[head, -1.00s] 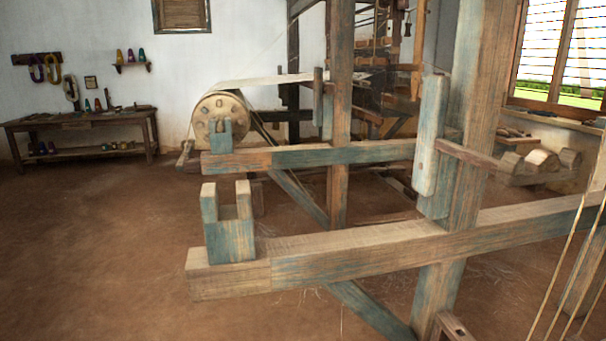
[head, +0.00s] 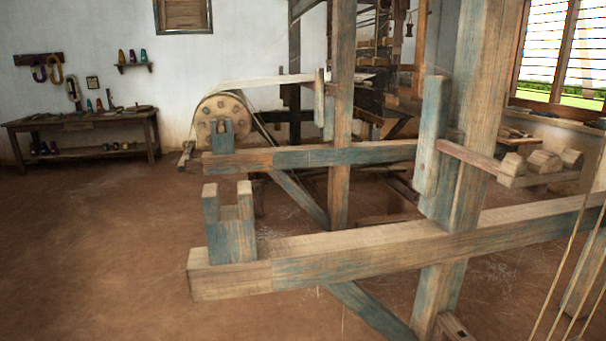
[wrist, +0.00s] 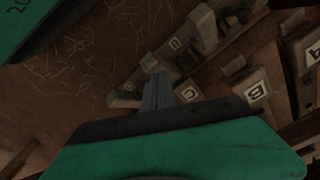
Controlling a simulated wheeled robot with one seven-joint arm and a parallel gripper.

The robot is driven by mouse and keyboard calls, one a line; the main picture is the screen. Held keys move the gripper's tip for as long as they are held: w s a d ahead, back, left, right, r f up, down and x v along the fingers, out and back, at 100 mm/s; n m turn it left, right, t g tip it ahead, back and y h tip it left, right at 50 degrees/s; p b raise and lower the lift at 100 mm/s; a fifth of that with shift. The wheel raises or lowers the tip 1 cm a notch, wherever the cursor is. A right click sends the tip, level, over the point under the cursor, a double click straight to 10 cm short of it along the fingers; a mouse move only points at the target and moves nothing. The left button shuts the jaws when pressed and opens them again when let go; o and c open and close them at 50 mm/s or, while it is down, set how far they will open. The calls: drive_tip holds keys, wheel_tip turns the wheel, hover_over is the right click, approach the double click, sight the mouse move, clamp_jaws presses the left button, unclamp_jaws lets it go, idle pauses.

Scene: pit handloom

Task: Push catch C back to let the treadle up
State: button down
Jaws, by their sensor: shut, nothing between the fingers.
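My gripper (wrist: 157,92) shows in the wrist view as grey fingers, closed together with nothing between them. The pale plate lettered C (wrist: 188,90) marks catch C and is just to the right of the fingers. The fingers hide part of the catch. I cannot tell whether they touch it. The treadle cannot be made out in either view. My gripper does not show in the head view.
Wooden blocks crowd this area. In the head view, the loom's beam (head: 350,255) crosses the front; earth floor (head: 100,240) is clear at left.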

drive_tip(key=shift+f, duration=0.1)
drive_tip(key=shift+f+b, duration=0.5)
drive_tip(key=shift+f, duration=0.05)
drive_tip(key=shift+a, duration=0.1)
drive_tip(key=shift+s+a+f+b, duration=0.15)
drive_tip(key=shift+a+f+b, duration=0.3)
drive_tip(key=shift+f, duration=0.35)
drive_tip(key=shift+s+a+f+b, duration=0.1)
drive_tip(key=shift+a+f+b, duration=0.35)
drive_tip(key=shift+f, duration=0.35)
drive_tip(key=shift+r, duration=0.1)
drive_tip(key=r+p, duration=0.2)
drive_tip(key=a+r+p, duration=0.1)
drive_tip(key=r+p, duration=0.3)
drive_tip(key=shift+s+a, duration=0.15)
drive_tip(key=shift+a, duration=0.1)
